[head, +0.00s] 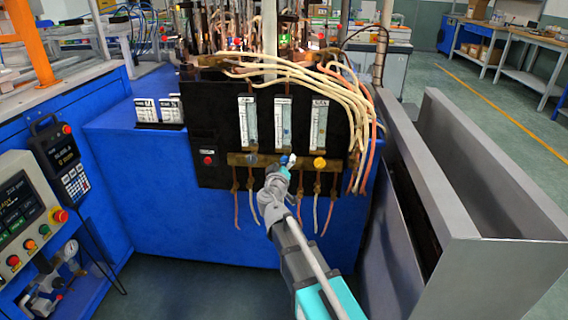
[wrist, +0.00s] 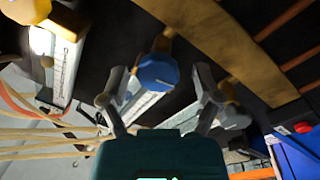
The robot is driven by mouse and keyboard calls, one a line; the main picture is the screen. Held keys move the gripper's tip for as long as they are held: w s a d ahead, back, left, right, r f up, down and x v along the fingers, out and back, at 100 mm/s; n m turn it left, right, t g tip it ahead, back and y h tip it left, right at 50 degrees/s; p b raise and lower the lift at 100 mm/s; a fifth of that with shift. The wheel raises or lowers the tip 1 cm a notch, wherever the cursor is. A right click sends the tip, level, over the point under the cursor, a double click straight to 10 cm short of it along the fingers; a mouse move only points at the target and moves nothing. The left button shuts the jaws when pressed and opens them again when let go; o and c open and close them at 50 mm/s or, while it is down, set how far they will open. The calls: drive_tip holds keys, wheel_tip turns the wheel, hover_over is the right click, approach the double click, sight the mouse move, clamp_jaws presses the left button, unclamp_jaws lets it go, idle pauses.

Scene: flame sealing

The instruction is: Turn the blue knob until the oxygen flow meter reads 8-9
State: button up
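A black panel (head: 222,108) carries three upright flow meters: left (head: 247,123), middle (head: 282,122) and right (head: 319,125). Their readings are too small to make out. The blue knob (head: 283,158) sits under the middle meter, partly behind my gripper (head: 286,167). In the wrist view the blue knob (wrist: 158,71) shows between the two spread fingers of my gripper (wrist: 160,78), with a gap on both sides. The gripper looks open and holds nothing. The middle meter's tube (wrist: 142,106) is partly hidden behind the knob and a finger.
A yellow knob (head: 320,162) sits right of the blue one, under the right meter. A red button (head: 208,160) is on the panel's left. Pale hoses (head: 315,77) loop over the panel's top and right side. A grey metal box (head: 440,190) stands at the right.

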drive_tip(key=shift+d+m, duration=0.1)
drive_tip(key=shift+m, duration=0.3)
drive_tip(key=m+p, duration=0.1)
drive_tip(key=m, duration=0.4)
drive_tip(key=shift+r+g, duration=0.1)
drive_tip(key=shift+g, duration=0.2)
drive_tip(key=shift+s+m, duration=0.2)
drive_tip(key=shift+m, duration=0.1)
drive_tip(key=s+a, duration=0.2)
drive_tip(key=s, duration=1.1)
drive_tip(key=shift+s, duration=0.15)
drive_tip(key=shift+d, duration=0.1)
